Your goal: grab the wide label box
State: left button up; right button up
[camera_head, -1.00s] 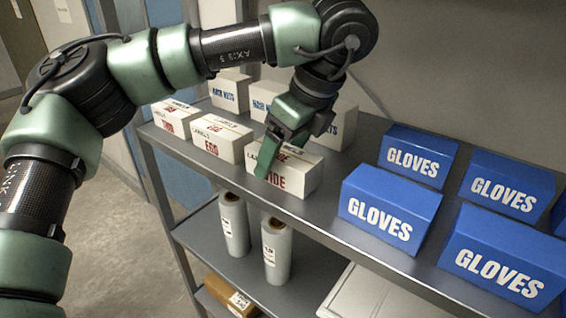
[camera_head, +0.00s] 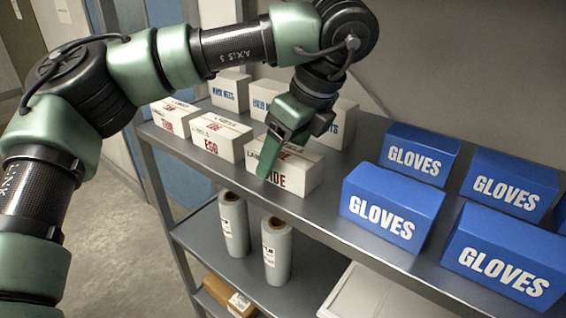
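The wide label box (camera_head: 297,177) is a white carton with red lettering ending in "IDE", at the front edge of the top shelf. My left gripper (camera_head: 272,158) comes down over it from above. One green finger lies in front of the box's lettered face and hides part of the word. The other finger is mostly hidden behind the gripper and the box, so I cannot tell whether the fingers press on the box. The box sits on the shelf. My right gripper is not in view.
White label boxes (camera_head: 221,139) stand left of the wide one, with hair net boxes (camera_head: 229,91) behind. Blue glove boxes (camera_head: 391,205) stand to the right on the shelf (camera_head: 320,206). Wrapped rolls (camera_head: 277,250) stand on the shelf below.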

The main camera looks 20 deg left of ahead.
pick_arm(q)
grip_shut()
jog(key=shift+r, duration=0.1)
